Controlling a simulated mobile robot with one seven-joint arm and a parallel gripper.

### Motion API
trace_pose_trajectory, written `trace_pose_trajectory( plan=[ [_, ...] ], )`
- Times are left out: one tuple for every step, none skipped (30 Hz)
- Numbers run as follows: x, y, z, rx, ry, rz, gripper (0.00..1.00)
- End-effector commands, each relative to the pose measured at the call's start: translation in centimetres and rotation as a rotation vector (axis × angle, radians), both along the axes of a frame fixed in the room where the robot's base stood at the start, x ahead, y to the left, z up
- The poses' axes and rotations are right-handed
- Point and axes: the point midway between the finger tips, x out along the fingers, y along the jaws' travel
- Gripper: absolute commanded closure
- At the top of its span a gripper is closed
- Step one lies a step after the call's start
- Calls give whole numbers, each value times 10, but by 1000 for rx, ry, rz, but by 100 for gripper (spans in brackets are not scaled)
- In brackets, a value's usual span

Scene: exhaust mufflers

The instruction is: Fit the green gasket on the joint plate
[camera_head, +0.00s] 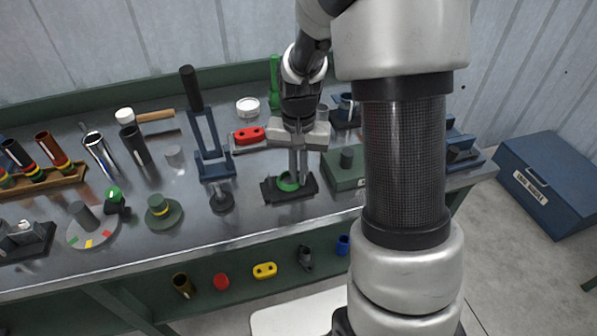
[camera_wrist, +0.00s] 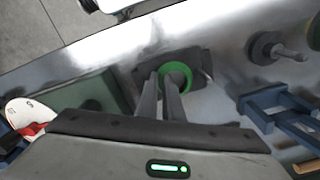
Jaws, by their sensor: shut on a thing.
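The green gasket (camera_head: 286,184) is a ring held at the tips of my gripper (camera_head: 297,180). The dark joint plate (camera_head: 268,190) lies on the bench directly below it. In the wrist view the gasket (camera_wrist: 188,76) shows as a full ring at the fingertips (camera_wrist: 163,82), over the dark plate (camera_wrist: 203,60). The two fingers are close together, shut on the ring's near side. I cannot tell whether the gasket touches the plate or hovers just above it.
A green block with a dark post (camera_head: 346,170) stands close to the right of the plate. A dark round piece with a stem (camera_head: 221,200) and a blue stand (camera_head: 213,165) are on the left. A red two-hole gasket (camera_head: 249,135) lies behind. Bare bench is in front.

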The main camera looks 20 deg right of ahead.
Motion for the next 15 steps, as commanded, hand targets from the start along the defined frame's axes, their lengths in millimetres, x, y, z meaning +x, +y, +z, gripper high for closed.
trace_pose_trajectory(
  plan=[
    [0, 0, 0, 0, 0, 0, 100],
    [0, 0, 0, 0, 0, 0, 100],
    [0, 0, 0, 0, 0, 0, 100],
    [0, 0, 0, 0, 0, 0, 100],
    [0, 0, 0, 0, 1, 0, 100],
    [0, 0, -1, 0, 1, 0, 100],
    [0, 0, -1, 0, 1, 0, 100],
    [0, 0, -2, 0, 1, 0, 100],
    [0, 0, -2, 0, 1, 0, 100],
    [0, 0, -2, 0, 1, 0, 100],
    [0, 0, -2, 0, 1, 0, 100],
    [0, 0, -2, 0, 1, 0, 89],
    [0, 0, -2, 0, 1, 0, 84],
    [0, 0, -2, 0, 1, 0, 79],
    [0, 0, -2, 0, 1, 0, 72]
  ],
)
